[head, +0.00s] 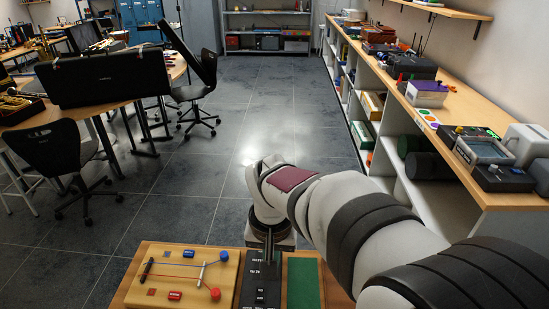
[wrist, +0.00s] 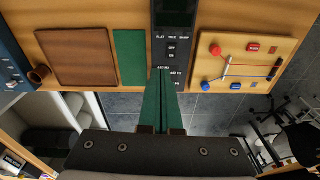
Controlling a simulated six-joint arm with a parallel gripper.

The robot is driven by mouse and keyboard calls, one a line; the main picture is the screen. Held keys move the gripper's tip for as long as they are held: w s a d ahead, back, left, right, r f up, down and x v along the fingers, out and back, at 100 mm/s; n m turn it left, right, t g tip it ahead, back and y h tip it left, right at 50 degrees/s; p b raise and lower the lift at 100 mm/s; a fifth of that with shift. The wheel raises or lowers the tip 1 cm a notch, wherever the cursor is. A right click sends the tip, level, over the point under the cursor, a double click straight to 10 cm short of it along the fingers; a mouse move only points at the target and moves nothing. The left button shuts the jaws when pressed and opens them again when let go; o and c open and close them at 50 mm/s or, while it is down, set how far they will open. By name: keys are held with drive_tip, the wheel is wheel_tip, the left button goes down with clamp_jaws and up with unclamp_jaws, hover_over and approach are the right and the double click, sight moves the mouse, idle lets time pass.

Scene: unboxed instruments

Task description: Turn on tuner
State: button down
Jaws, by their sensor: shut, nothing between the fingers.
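The tuner is probably the narrow black device (head: 260,283) on the wooden table at the bottom of the head view. In the wrist view the same black device (wrist: 175,40) has a dark screen at the top and rows of white-labelled buttons, with OFF and ON labels near its middle. My gripper (wrist: 161,70) is shut and empty, its green fingers together. The fingertips overlap the lower labels of the device in the picture; I cannot tell whether they touch it. In the head view my gripper (head: 270,248) points down at the device's far end, partly hiding it.
A wooden board with coloured knobs and wires (head: 183,275) lies left of the device. A green mat (head: 303,283) lies right of it. The wrist view also shows a brown panel (wrist: 75,57), a small brown cup (wrist: 40,74) and a blue box (wrist: 10,65). Floor lies beyond the table edge.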

sight(261, 289)
drive_tip(key=shift+n, duration=0.4)
drive_tip(key=w+a+f, duration=0.2)
drive_tip(key=w+a, duration=0.1)
drive_tip(key=shift+a, duration=0.1)
drive_tip(key=f, duration=0.4)
drive_tip(key=w+f, duration=0.1)
drive_tip(key=f, duration=0.8)
drive_tip(key=shift+w+f, duration=0.3)
drive_tip(key=shift+f, duration=0.1)
drive_tip(key=shift+f, duration=0.2)
